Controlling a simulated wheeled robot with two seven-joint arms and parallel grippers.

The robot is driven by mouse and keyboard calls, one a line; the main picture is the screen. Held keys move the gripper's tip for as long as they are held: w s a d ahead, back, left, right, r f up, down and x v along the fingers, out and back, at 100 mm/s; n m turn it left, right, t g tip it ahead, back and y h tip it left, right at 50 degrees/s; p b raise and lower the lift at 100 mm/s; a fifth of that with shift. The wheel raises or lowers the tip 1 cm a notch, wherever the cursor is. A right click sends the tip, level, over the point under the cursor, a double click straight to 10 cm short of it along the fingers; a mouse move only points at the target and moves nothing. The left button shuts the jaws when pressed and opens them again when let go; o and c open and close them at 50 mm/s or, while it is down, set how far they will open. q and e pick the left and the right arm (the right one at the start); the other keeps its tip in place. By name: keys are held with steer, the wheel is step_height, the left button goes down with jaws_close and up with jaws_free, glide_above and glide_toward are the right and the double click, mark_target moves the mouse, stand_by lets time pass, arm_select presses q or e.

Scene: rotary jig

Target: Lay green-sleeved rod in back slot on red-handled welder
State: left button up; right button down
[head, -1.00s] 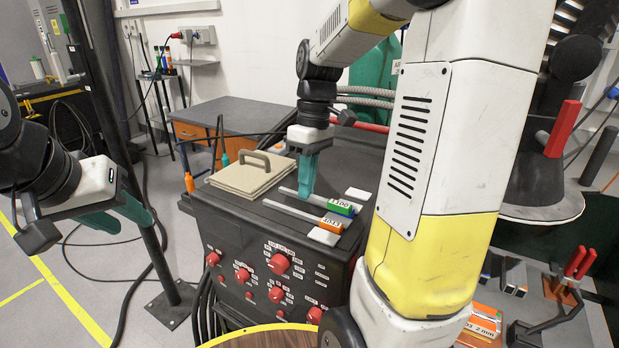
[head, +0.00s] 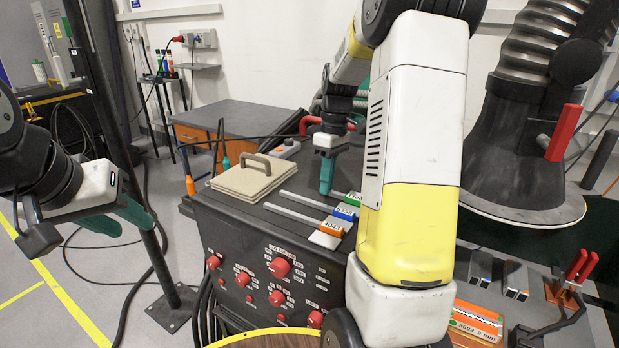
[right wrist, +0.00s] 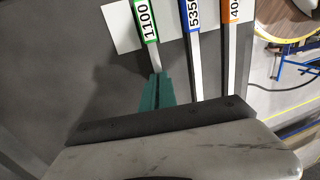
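The dark welder (head: 320,268) stands at centre, with a red handle (head: 309,123) at its back. On its top, the green-sleeved rod (head: 346,207) lies behind a blue-sleeved rod and an orange-sleeved rod. My right gripper (head: 327,190) points down with its teal fingers shut on the green-sleeved rod's bare shaft. In the right wrist view the green sleeve (right wrist: 147,22) sticks out beyond the fingers (right wrist: 157,92), roughly in line with the other sleeves. The slot under this rod is hidden, and I cannot tell if it rests there. My left gripper (head: 117,218) is open and empty at the left.
The blue-sleeved rod (head: 343,216) and orange-sleeved rod (head: 327,236) lie side by side in front. A beige handled plate (head: 240,181) is at the welder top's left. My right arm blocks the view to the right. A grey fume hood (head: 515,160) hangs at the right.

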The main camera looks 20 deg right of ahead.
steer(key=shift+f, duration=0.15)
steer(key=c, duration=1.7)
jaws_free()
step_height(320, 180, up, 11)
steer(key=w+d, duration=0.2)
steer(key=s+a+r+m+t, duration=0.35)
steer(key=s+a, duration=0.35)
steer(key=s, duration=0.3)
steer(key=shift+s+a+f+m+t+y, duration=0.1)
steer(key=shift+s+a+f+m+t, duration=0.75)
steer(key=shift+s, duration=0.9)
steer(key=shift+s+a+f+m+t+y, duration=0.1)
steer(key=shift+s+a+f+m+t, duration=0.4)
steer(key=shift+s+a, duration=0.9)
steer(key=shift+s+a+f+m+t+y, duration=0.1)
steer(key=shift+s+a+f+m+t, duration=0.55)
steer(key=shift+s, duration=1.45)
steer(key=shift+d+r, duration=0.1)
